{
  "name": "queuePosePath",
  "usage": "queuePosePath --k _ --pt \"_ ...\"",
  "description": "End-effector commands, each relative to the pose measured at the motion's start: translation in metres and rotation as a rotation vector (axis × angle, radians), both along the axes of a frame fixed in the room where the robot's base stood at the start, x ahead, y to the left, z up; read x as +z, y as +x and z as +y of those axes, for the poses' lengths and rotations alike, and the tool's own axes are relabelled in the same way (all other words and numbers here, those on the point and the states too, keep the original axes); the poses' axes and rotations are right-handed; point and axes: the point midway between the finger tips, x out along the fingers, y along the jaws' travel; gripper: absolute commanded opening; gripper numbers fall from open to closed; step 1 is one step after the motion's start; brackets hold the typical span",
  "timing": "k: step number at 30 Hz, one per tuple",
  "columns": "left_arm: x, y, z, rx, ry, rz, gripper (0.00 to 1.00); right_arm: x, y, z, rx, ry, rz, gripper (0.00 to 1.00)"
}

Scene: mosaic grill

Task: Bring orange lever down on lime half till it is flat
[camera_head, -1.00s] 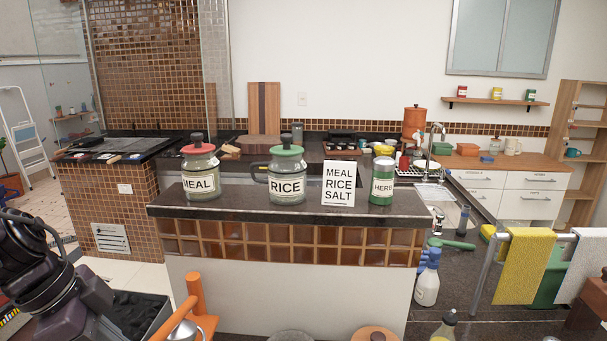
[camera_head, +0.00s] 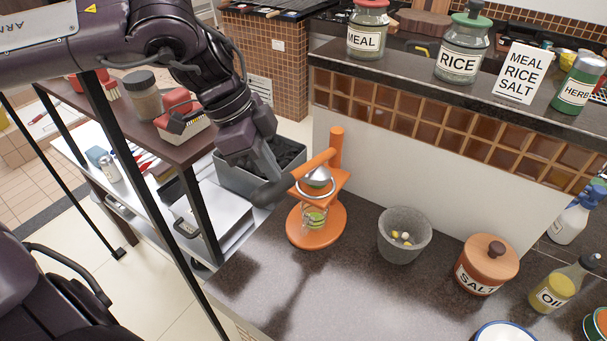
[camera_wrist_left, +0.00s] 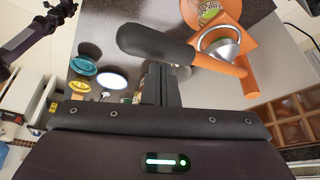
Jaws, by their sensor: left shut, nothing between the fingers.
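The orange press (camera_head: 316,236) stands on the dark counter, with its post at the back. Its orange lever (camera_head: 313,168) reaches from the post towards the front left and ends in a black handle (camera_head: 268,193). A metal dome (camera_head: 317,176) hangs under the lever; a sliver of green below it may be the lime half, mostly hidden. A glass with green on it stands on the press base. My left gripper (camera_wrist_left: 162,84) is shut and empty, close to the black handle (camera_wrist_left: 152,43); I cannot tell whether they touch.
A grey stone mortar (camera_head: 404,236), an orange SALT jar (camera_head: 486,265) and an oil bottle (camera_head: 556,291) stand right of the press. A raised ledge (camera_head: 430,85) with jars is behind. A dark arm of mine (camera_wrist_left: 35,30) shows in the wrist view, its tip too small to read.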

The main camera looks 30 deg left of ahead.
Motion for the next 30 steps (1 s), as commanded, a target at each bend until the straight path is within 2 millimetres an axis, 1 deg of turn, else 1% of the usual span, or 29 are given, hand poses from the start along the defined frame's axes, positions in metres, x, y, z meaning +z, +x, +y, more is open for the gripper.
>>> queuePosePath --k 30 --pt "-0.032 0.000 0.000 0.000 0.000 0.000 0.00 -0.022 0.000 -0.001 0.000 -0.001 0.001 0.66"
